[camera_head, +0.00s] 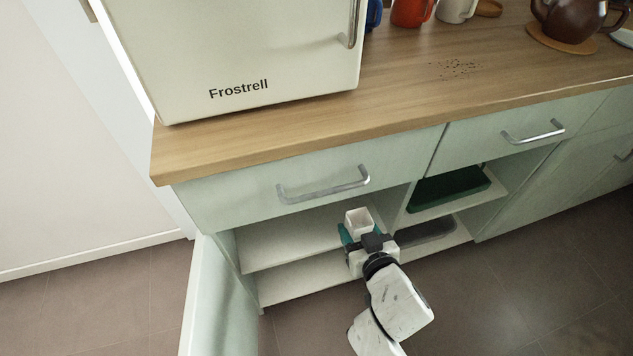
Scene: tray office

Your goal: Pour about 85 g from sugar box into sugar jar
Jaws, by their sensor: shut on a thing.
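My gripper (366,239) is in front of the open lower cabinet, below the counter's drawer. It is shut on a small white open-topped box (359,217), which looks like the sugar box. The box stands about upright, and its square opening faces up. I cannot make out how full it is. Teal parts show beside the box; I cannot tell whether they belong to my gripper. I cannot make out a sugar jar in this view.
The cabinet shelf (285,241) lies behind the box. Its open door (215,300) stands at the left. A dark green tray (448,187) sits in the right bay. Above, the counter (400,113) carries a fridge (240,50), mugs, a brown teapot (568,22) and scattered dark crumbs (460,69).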

